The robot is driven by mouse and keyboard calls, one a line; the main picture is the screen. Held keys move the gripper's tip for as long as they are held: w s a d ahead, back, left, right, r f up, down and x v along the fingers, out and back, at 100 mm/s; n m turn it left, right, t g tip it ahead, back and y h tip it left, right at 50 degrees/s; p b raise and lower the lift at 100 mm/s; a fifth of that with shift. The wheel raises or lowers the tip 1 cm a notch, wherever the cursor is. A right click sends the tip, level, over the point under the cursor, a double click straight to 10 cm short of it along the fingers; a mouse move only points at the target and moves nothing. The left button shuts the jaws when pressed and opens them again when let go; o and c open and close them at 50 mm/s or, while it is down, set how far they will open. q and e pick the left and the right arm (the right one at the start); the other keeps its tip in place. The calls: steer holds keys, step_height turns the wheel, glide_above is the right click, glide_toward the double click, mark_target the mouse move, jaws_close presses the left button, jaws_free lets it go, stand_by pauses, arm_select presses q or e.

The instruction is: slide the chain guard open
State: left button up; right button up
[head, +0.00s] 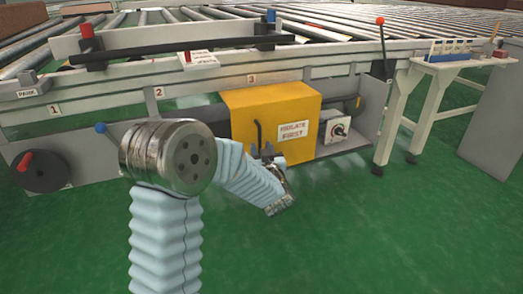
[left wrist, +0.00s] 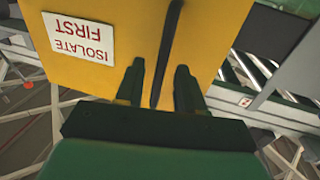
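The chain guard (head: 275,108) is a yellow box on the conveyor's front side, with a white "ISOLATE FIRST" label. Its thin black upright handle (head: 258,133) is on the front face, left of the label. My left gripper (head: 264,153) is at the lower end of the handle, partly hidden by my arm. In the left wrist view the yellow guard (left wrist: 110,65) fills the middle. The open fingers of my left gripper (left wrist: 160,85) stand apart on either side of the handle (left wrist: 168,45), with gaps showing on both sides. My right gripper is out of view.
Right of the guard is a grey box with a rotary switch (head: 338,129). The roller conveyor (head: 130,85) runs behind, with a red-knobbed lever (head: 381,45) and a small side table (head: 440,68) at right. The green floor (head: 400,230) in front is clear.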

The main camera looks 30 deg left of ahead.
arm_select(q)
steer(key=p+v, duration=0.1)
steer(key=v, duration=1.3)
steer(key=shift+a, duration=0.1)
steer(key=w+d+f+m+g+h, duration=0.1)
steer(key=d+f+m+h, duration=0.2)
steer(key=f, duration=0.7)
steer(key=w+d+f+m+g+h, duration=0.1)
steer(key=d+f+h, duration=0.2)
steer(key=f+h, duration=0.5)
steer(key=s+d+f+m+g+h, duration=0.1)
steer(key=s+d+f+g, duration=0.15)
steer(key=f, duration=0.35)
steer(key=s+d+f+g, duration=0.2)
steer(key=s+f, duration=0.2)
steer(key=f, duration=0.2)
steer(key=s+d+f+m+g+h, duration=0.1)
steer(key=s+d+f+g+h, duration=0.3)
steer(key=s+f+g, duration=0.5)
steer(key=s+d+r+t+p, duration=0.1)
steer(key=s+r+t+p, duration=0.1)
steer(key=r+p, duration=1.2)
steer(key=shift+s+t, duration=0.35)
steer(key=shift+s, duration=0.5)
